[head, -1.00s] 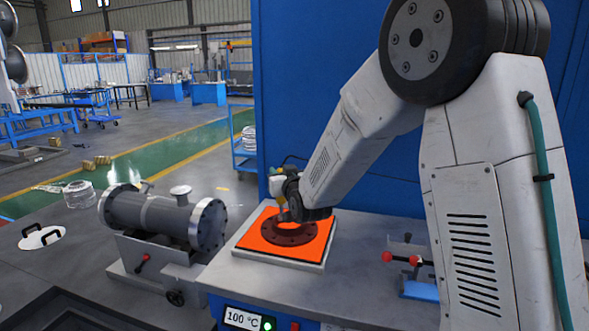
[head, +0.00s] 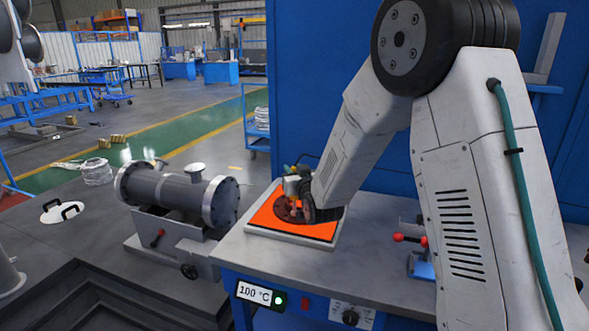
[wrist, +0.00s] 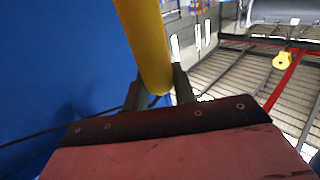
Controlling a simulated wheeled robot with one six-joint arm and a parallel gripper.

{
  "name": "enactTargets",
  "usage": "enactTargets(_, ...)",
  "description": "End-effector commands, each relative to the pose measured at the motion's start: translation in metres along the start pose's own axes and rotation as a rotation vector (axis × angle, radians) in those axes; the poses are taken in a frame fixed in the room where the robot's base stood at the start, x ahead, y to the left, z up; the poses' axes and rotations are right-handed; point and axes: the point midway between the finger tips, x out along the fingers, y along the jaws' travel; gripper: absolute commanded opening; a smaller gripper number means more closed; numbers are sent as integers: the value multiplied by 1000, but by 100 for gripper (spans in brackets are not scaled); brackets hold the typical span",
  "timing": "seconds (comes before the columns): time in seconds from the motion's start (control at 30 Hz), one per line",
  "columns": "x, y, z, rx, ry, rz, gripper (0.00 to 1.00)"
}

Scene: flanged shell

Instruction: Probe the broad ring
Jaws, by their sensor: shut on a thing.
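The broad ring (head: 284,215) is a dark reddish-brown flat ring lying on an orange heated pad (head: 263,219) on the bench. My gripper (head: 294,185) is low over the ring and hides part of it. In the wrist view my gripper (wrist: 157,88) has its two dark fingers closed on a yellow rod (wrist: 143,38), which looks like a probe's handle. The rod's far end is not clear, so I cannot tell whether it touches the ring.
A grey flanged pipe shell (head: 178,191) on a stand is left of the pad. A display reading 100 °C (head: 254,293) is on the bench front. A red-knobbed fixture (head: 411,238) stands to the right. A blue panel (head: 320,80) rises behind. Bare bench top lies in front of the pad.

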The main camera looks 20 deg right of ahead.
Motion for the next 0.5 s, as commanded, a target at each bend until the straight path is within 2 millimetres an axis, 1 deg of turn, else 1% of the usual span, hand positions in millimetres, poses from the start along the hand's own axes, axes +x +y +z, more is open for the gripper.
enactTargets(0.5,0,0,3,0,0,0,0)
